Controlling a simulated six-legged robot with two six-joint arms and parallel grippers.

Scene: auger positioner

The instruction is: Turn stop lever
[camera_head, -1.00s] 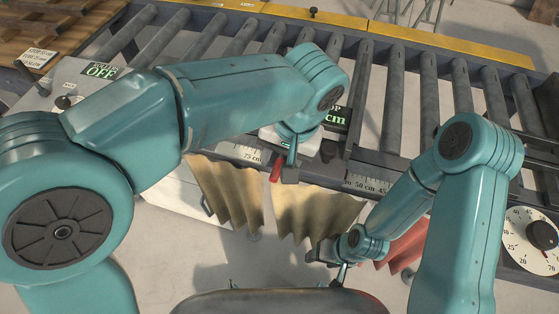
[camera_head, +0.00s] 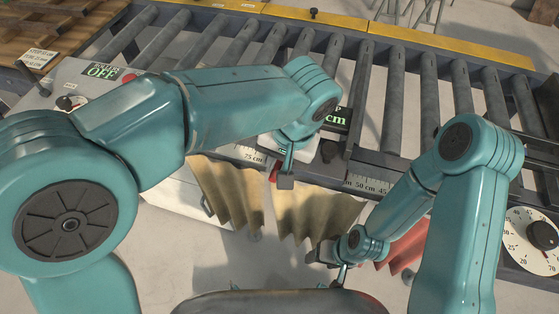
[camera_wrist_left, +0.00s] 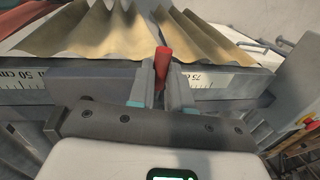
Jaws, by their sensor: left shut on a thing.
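The stop lever shows as a red handle (camera_head: 273,173) at the front edge of the conveyor, partly hidden behind my left gripper (camera_head: 284,178). In the left wrist view the red handle (camera_wrist_left: 163,60) stands up between the two fingers of my left gripper (camera_wrist_left: 160,92), which is shut on it. My right gripper (camera_head: 328,253) is low in the middle, beside the bellows and away from the lever. Its jaws are too small to judge.
Tan pleated bellows (camera_head: 315,210) hang below the scale rail (camera_head: 368,186) just in front of the lever. Red bellows (camera_head: 405,247) are at right, near a round dial (camera_head: 533,240). A panel reading "OFF" (camera_head: 101,72) is at left. Conveyor rollers (camera_head: 428,90) lie behind.

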